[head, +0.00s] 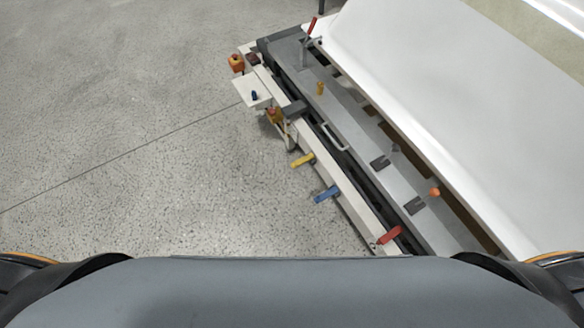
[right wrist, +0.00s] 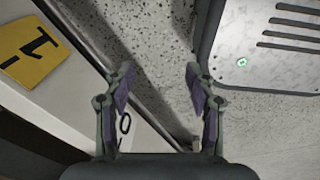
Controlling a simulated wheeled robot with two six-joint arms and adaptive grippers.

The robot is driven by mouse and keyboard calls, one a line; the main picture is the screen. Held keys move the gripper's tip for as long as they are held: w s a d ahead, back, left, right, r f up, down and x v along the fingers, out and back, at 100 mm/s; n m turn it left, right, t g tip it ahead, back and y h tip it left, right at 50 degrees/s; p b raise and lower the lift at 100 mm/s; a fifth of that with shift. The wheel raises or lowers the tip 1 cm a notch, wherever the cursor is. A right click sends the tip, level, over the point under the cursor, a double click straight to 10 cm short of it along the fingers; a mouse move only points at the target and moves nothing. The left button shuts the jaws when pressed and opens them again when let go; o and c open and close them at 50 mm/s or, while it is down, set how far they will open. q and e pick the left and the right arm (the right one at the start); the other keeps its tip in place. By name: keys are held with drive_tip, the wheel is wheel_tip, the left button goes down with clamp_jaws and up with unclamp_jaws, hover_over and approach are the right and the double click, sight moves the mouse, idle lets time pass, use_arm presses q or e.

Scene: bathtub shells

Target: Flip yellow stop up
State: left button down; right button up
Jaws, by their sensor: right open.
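The yellow stop (head: 302,160) is a short bar on the outer side of the long white rail (head: 350,205) in the head view. It sticks out to the left over the floor, lying roughly flat. In the right wrist view a yellow piece with black marks (right wrist: 35,55) lies at the left on a white surface; I cannot tell whether it is the same stop. My right gripper (right wrist: 160,75) is open and empty, its fingers over the floor to the right of that piece. Neither gripper shows in the head view.
A blue stop (head: 327,194) and a red stop (head: 388,235) sit nearer on the same rail. A small shelf (head: 250,92) and an orange knob (head: 236,62) are at the far end. A large white tub shell (head: 440,75) lies right. The floor at left is clear.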

drive_tip(key=shift+w+d, duration=0.2)
drive_tip(key=shift+w, duration=0.05)
